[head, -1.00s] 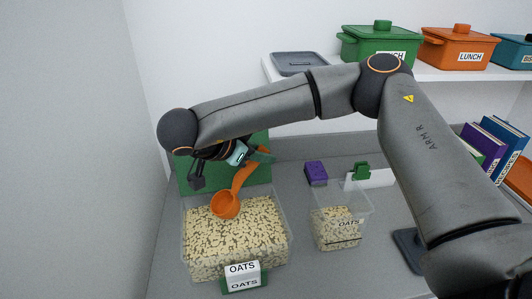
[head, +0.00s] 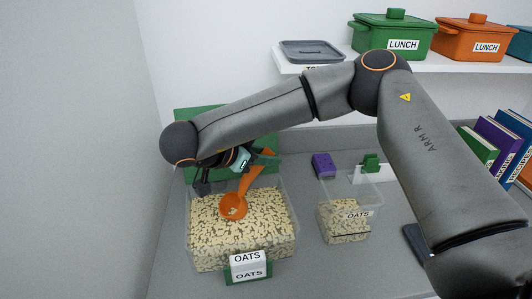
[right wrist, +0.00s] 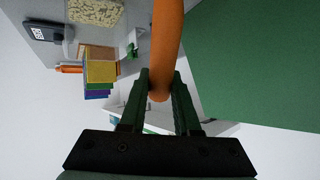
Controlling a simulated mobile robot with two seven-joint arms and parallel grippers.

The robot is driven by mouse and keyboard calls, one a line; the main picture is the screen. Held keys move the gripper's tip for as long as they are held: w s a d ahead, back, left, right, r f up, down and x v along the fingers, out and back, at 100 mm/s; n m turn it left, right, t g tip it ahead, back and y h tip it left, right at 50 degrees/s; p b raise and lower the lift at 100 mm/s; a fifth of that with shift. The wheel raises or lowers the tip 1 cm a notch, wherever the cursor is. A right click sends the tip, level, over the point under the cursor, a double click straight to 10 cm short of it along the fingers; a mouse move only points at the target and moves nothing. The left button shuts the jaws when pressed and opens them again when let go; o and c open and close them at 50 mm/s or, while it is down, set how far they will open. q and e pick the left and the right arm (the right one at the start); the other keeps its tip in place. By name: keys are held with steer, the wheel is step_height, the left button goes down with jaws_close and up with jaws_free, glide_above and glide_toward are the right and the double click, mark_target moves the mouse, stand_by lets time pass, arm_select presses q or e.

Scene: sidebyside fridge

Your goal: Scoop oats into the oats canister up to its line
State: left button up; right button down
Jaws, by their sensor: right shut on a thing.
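My right gripper (head: 262,157) is shut on the handle of an orange scoop (head: 243,185). The handle also shows between the green fingers of the gripper (right wrist: 160,85) in the right wrist view. The scoop's bowl hangs low at the oats surface in the large clear bin (head: 290,225), with some oats showing in it. The clear oats canister (head: 370,192) stands to the right of the bin and is partly filled with oats. My left gripper is not in view.
A purple block (head: 323,165) and a green clip-like thing (head: 371,162) stand behind the canister. A green panel (head: 190,120) is behind the bin. Books (head: 505,140) stand at the right. Lunch boxes (head: 394,33) and a grey lid (head: 311,50) are on the shelf above.

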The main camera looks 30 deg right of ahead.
mark_target(258, 174)
steer(key=shift+f, duration=0.25)
stand_by(0.3)
steer(key=shift+a+f+b, duration=0.2)
steer(key=shift+f+b, duration=0.35)
steer(key=shift+f, duration=0.5)
steer(key=shift+a+f+b, duration=0.2)
steer(key=shift+f+b, duration=0.35)
steer(key=shift+f, duration=0.45)
stand_by(0.7)
steer(key=shift+r, duration=4.9)
